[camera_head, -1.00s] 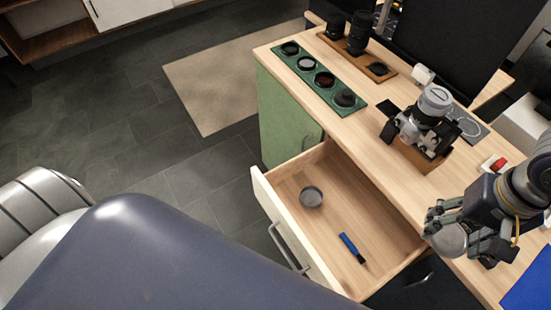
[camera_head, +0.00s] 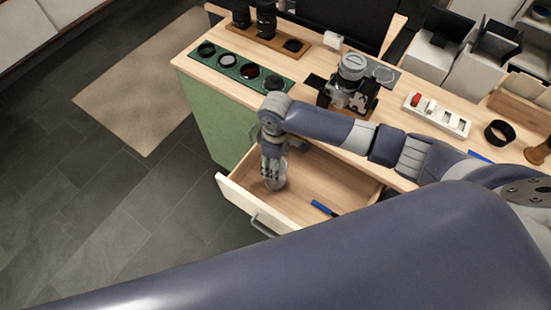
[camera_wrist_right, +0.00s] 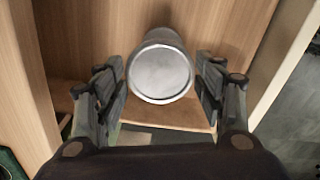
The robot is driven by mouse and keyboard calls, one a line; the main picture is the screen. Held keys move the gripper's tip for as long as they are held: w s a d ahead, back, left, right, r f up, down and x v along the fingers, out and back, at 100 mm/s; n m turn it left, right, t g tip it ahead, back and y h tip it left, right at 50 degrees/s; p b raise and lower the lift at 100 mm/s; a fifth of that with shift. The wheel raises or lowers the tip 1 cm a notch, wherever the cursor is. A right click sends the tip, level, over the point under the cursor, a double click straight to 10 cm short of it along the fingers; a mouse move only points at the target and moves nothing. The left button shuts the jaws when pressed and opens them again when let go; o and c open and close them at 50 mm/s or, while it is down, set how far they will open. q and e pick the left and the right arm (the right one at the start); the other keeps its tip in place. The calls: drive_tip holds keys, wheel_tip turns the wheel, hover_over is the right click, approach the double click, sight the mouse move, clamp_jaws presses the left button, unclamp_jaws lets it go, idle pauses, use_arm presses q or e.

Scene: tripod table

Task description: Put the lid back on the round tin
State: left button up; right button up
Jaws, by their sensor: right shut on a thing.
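The round silver-grey lid (camera_wrist_right: 160,74) is between the two fingers of my right gripper (camera_wrist_right: 160,80), its flat face towards the wrist camera. In the head view my right gripper (camera_head: 273,182) points down into the open drawer and holds the lid low over its floor. A grey rounded body, seemingly the round tin (camera_wrist_right: 161,38), shows directly behind the lid in the wrist view. I cannot tell whether the two touch. In the head view the arm and gripper largely hide the tin. My left gripper is not in view.
The pulled-out drawer (camera_head: 243,203) has low walls around the gripper. A blue-handled tool (camera_head: 322,208) lies on its floor at right. A camera (camera_head: 350,88), a green tray of round caps (camera_head: 225,63) and a white holder (camera_head: 437,116) stand on the table above.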

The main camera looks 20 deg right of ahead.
drive_tip(key=shift+s+a+f+n, duration=0.15)
drive_tip(key=shift+f+n, duration=0.25)
drive_tip(key=shift+f, duration=0.3)
drive_tip(key=shift+f+b, duration=0.3)
drive_tip(key=shift+f, duration=0.05)
drive_tip(key=shift+f+b, duration=0.55)
drive_tip(key=shift+b, duration=0.1)
wheel_tip(320, 180, down, 3)
drive_tip(key=b, duration=0.3)
drive_tip(key=shift+r, duration=0.2)
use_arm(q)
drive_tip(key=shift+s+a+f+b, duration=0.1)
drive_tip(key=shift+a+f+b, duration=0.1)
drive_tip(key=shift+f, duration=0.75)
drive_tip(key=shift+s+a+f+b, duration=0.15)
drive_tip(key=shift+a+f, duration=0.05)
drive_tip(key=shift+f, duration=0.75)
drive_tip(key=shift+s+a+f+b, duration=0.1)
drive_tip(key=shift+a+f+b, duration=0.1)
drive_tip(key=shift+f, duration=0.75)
use_arm(e)
drive_tip(key=shift+f, duration=1)
use_arm(q)
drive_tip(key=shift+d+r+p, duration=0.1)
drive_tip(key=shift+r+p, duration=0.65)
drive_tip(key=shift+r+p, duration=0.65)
drive_tip(key=shift+p, duration=0.05)
use_arm(e)
drive_tip(key=shift+f, duration=0.15)
drive_tip(key=o, duration=0.7)
